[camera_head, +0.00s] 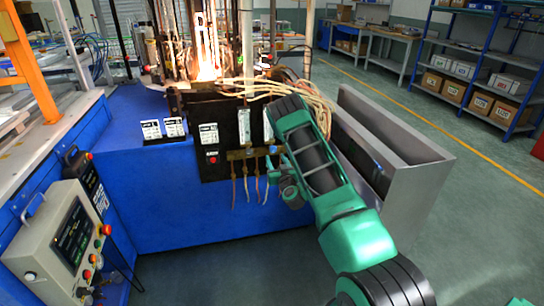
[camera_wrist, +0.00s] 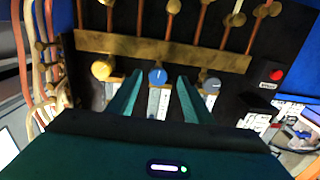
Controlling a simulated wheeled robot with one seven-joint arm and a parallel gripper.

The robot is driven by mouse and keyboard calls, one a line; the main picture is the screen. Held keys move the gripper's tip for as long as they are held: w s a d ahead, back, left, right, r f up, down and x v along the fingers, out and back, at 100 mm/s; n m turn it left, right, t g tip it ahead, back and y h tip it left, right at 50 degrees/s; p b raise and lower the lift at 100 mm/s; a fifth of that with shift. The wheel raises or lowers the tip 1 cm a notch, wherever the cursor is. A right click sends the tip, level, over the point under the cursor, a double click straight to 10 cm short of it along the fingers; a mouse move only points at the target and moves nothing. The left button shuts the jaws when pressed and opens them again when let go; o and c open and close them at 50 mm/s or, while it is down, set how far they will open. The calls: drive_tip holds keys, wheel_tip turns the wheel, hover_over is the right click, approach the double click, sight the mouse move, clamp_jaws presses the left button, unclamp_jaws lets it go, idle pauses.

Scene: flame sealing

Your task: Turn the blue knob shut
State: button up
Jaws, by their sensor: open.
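The blue knob (camera_wrist: 158,77) sits on the brass manifold bar (camera_wrist: 200,57) in the wrist view, between a yellow knob (camera_wrist: 102,69) and a grey knob (camera_wrist: 211,86). My gripper (camera_wrist: 157,80) is open, with one green finger on each side of the blue knob's column. The fingertips look close to the knob; I cannot tell whether they touch it. In the head view my gripper (camera_head: 280,172) is beside the right end of the brass manifold (camera_head: 243,153).
A red button (camera_wrist: 277,75) is on the black panel near the knobs. Several hoses (camera_wrist: 204,22) join the manifold. A grey metal trough (camera_head: 400,140) stands right of the blue bench (camera_head: 190,205). Flames (camera_head: 208,60) burn behind the panel. A control box (camera_head: 65,240) is at lower left.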

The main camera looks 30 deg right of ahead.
sight(273, 151)
drive_tip(key=shift+w+d, duration=0.25)
drive_tip(key=shift+w, duration=0.15)
drive_tip(key=shift+w+d+r, duration=0.3)
drive_tip(key=shift+w+r, duration=0.25)
drive_tip(key=shift+w, duration=0.15)
drive_tip(key=shift+w+f, duration=0.2)
drive_tip(key=shift+w, duration=0.25)
drive_tip(key=shift+w+d+r, duration=0.1)
drive_tip(key=shift+w+d, duration=0.1)
drive_tip(key=shift+w, duration=0.35)
drive_tip(key=shift+c, duration=0.3)
drive_tip(key=c, duration=1)
drive_tip(key=shift+a, duration=0.25)
drive_tip(key=shift+d, duration=0.1)
